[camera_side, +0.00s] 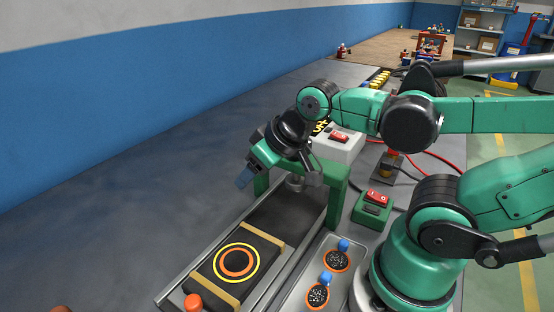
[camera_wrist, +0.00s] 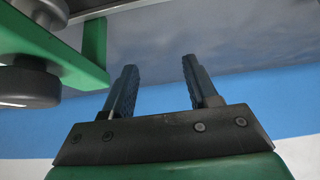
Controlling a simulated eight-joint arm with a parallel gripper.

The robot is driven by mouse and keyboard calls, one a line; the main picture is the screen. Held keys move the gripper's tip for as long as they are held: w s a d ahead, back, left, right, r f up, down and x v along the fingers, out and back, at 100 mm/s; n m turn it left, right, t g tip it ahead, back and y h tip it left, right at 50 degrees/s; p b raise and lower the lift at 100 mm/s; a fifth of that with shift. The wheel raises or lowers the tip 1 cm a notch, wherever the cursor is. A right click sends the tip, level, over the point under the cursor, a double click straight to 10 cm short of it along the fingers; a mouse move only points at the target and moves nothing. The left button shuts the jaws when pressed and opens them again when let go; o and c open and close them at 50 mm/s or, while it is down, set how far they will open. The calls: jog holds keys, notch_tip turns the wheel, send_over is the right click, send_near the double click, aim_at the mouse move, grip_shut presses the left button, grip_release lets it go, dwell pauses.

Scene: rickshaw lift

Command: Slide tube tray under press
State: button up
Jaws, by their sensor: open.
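A dark flat block (camera_side: 213,267) lies in a metal channel at the front; I take it for the tube tray. It has yellow and orange rings on top, tan strips at its ends and an orange knob (camera_side: 193,302) at the near end. No tubes can be made out. The green press frame (camera_side: 334,205) stands over the channel behind it, with a grey round plunger (camera_side: 295,183) hanging down. The press also shows at the left of the wrist view (camera_wrist: 95,45). My gripper (camera_side: 243,180) is open and empty, just left of the press, above the bench; its fingers show in the wrist view (camera_wrist: 158,72).
A grey plate (camera_side: 312,272) with speckled discs and blue knobs lies right of the channel. A green switch box (camera_side: 372,210) and a white box with a red switch (camera_side: 340,145) stand near my arm. The dark bench (camera_side: 130,190) at left is clear.

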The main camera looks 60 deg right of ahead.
jog(key=shift+o, duration=0.7)
jog(key=n+g, duration=0.7)
jog(key=n, duration=2.3)
send_over(192, 300)
jog(key=f, duration=0.3)
jog(key=shift+w+d+f, duration=0.15)
jog(key=shift+d+f, duration=0.1)
jog(key=shift+f, duration=0.1)
jog(key=shift+a+f+n, duration=0.15)
jog(key=shift+a+n, duration=0.1)
jog(key=shift+n, duration=0.35)
jog(key=shift+f, duration=2.8)
